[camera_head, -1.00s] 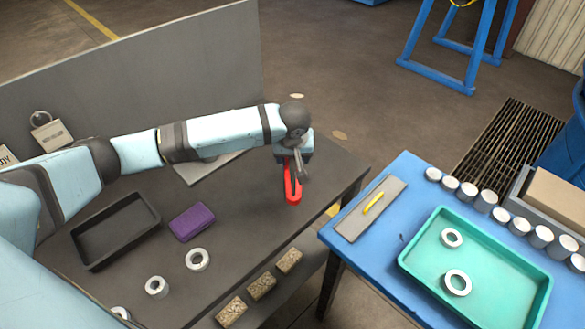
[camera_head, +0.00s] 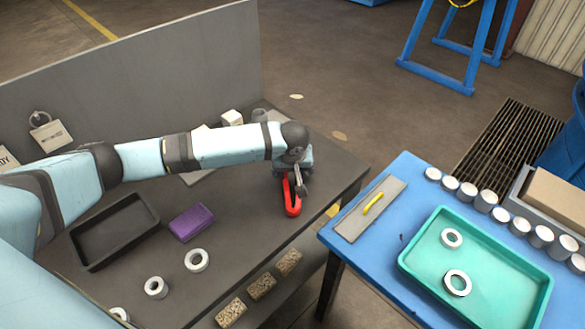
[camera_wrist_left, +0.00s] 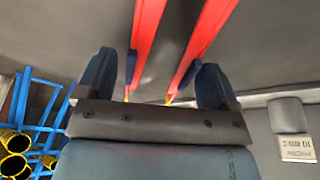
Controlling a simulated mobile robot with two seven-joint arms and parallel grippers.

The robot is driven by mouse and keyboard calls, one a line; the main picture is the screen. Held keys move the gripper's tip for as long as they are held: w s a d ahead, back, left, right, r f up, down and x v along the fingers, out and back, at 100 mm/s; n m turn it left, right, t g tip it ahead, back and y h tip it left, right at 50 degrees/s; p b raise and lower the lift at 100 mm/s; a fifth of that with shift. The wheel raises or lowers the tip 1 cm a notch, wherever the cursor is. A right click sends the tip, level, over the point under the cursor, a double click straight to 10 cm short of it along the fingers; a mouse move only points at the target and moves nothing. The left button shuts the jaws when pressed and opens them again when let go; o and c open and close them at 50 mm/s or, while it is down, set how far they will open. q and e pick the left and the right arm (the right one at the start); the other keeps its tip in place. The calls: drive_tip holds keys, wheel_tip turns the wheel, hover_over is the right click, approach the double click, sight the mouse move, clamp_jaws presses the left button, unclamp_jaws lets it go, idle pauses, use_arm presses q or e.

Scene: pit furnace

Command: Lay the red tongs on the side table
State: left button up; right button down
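The red tongs (camera_head: 292,197) are over the right part of the dark grey table (camera_head: 245,237). I cannot tell if they touch its top. My left gripper (camera_head: 294,178) is at their far end, pointing down. In the left wrist view the two red arms of the tongs (camera_wrist_left: 147,30) run out between the fingers of my left gripper (camera_wrist_left: 160,85), which sit around them at their outer sides; the gripper appears shut on them. The blue table (camera_head: 375,254) stands to the right, across a gap. My right gripper is not in view.
A grey panel (camera_head: 150,65) stands behind. The blue table bears a teal tray (camera_head: 415,265), a yellow-handled tool (camera_head: 373,203) and several cylinders.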

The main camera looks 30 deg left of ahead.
use_arm(q)
drive_tip(key=v, duration=1.2)
drive_tip(key=shift+p, duration=0.4)
